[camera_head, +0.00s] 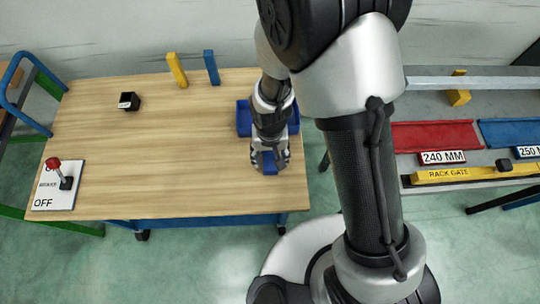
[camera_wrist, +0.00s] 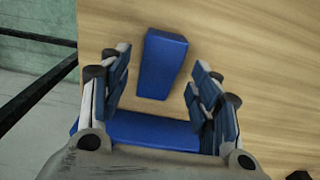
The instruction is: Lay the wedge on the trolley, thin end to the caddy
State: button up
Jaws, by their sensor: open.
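A blue wedge (camera_wrist: 163,63) lies on the wooden top of the trolley (camera_head: 170,150), near its right side. In the wrist view its narrower-looking end faces the blue caddy (camera_wrist: 150,132); its slope is hard to judge. In the head view part of the wedge (camera_head: 269,166) shows under my gripper (camera_head: 270,160). The caddy (camera_head: 243,120) stands just behind my gripper, partly hidden by it. In the wrist view my gripper's fingers (camera_wrist: 160,92) are spread wide to both sides of the wedge's near end, with gaps showing.
A brake panel (camera_head: 58,187) with a red-knobbed lever sits at the trolley's left. A black block (camera_head: 129,101) stands behind it. Yellow (camera_head: 177,70) and blue (camera_head: 211,67) posts rise at the back. A rack with red (camera_head: 435,135) and blue bins is right. The trolley's middle is clear.

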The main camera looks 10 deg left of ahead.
notch_tip(320, 180, up, 10)
jog(key=p, duration=0.3)
jog(key=shift+r, duration=0.15)
jog(key=shift+r, duration=0.1)
notch_tip(320, 180, up, 7)
send_over(270, 160)
jog(key=w+d, duration=0.2)
jog(key=d, duration=0.2)
jog(key=s+d+r+m+t, duration=0.1)
jog(key=d+r+t, duration=0.1)
jog(key=d+r, duration=0.5)
jog(key=s+d+r+m+t, duration=0.1)
jog(key=s+d+r+t, duration=0.1)
jog(key=s+d+r, duration=0.7)
notch_tip(270, 160, up, 2)
jog(key=shift+s+d+r+m+t, duration=0.2)
jog(key=shift+s+d+m+t, duration=0.1)
jog(key=shift+s, duration=0.45)
